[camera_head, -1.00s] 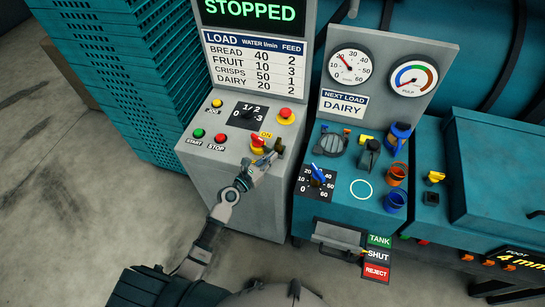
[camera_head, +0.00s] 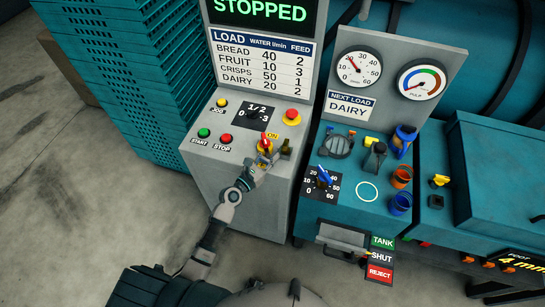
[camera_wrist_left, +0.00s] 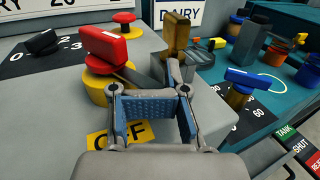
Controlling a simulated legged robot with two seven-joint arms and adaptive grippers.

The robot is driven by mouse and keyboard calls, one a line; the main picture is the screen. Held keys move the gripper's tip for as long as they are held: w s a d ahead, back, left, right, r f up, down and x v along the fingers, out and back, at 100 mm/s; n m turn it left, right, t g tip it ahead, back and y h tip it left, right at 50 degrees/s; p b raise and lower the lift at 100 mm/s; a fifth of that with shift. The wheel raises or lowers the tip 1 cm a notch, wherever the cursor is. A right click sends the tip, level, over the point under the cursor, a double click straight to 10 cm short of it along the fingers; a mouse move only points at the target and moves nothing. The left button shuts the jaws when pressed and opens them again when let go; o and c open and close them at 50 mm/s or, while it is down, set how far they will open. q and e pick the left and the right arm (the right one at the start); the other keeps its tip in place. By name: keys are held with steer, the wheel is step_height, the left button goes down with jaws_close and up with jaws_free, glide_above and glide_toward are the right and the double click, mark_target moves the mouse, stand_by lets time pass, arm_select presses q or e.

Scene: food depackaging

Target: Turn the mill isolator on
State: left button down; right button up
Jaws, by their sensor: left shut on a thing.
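The mill isolator has a red handle (camera_head: 265,142) on a round yellow base, beside the ON label (camera_head: 273,135). The handle also shows in the left wrist view (camera_wrist_left: 104,46), slanting away from me above its yellow base (camera_wrist_left: 92,90). The OFF label (camera_wrist_left: 104,146) lies in front of it. My left gripper (camera_head: 264,158) is at the near side of the isolator. My right gripper is not in view.
A brass-coloured upright part (camera_wrist_left: 177,36) stands close right of the fingers. A red mushroom button (camera_head: 291,117), a selector dial (camera_head: 252,113) and start and stop buttons share the grey panel. The teal console (camera_head: 345,185) stands to the right. The screen (camera_head: 262,11) reads STOPPED.

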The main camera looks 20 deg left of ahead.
arm_select(q)
steer(key=shift+s+a+r, duration=0.1)
steer(key=shift+s+a, duration=0.1)
steer(key=shift+a, duration=0.95)
steer(key=shift+s+f, duration=0.25)
steer(key=shift+s, duration=0.3)
steer(key=s+a+m+t+y+b, duration=0.1)
steer(key=s+a+m+b, duration=0.25)
steer(key=a+m, duration=0.35)
steer(key=s+a+m+y+b, duration=0.2)
steer(key=s+a+m, duration=0.25)
steer(key=m, duration=0.45)
steer(key=x, duration=0.8)
steer(key=shift+w+d+r+p, duration=0.2)
steer(key=shift+w+r+p, duration=0.05)
steer(key=shift+r+p, duration=0.1)
steer(key=d, duration=0.3)
steer(key=shift+w+d+f+p, duration=0.1)
steer(key=shift+w+p, duration=0.1)
steer(key=shift+p, duration=0.15)
steer(key=shift+s+d, duration=0.1)
steer(key=shift+d, duration=0.55)
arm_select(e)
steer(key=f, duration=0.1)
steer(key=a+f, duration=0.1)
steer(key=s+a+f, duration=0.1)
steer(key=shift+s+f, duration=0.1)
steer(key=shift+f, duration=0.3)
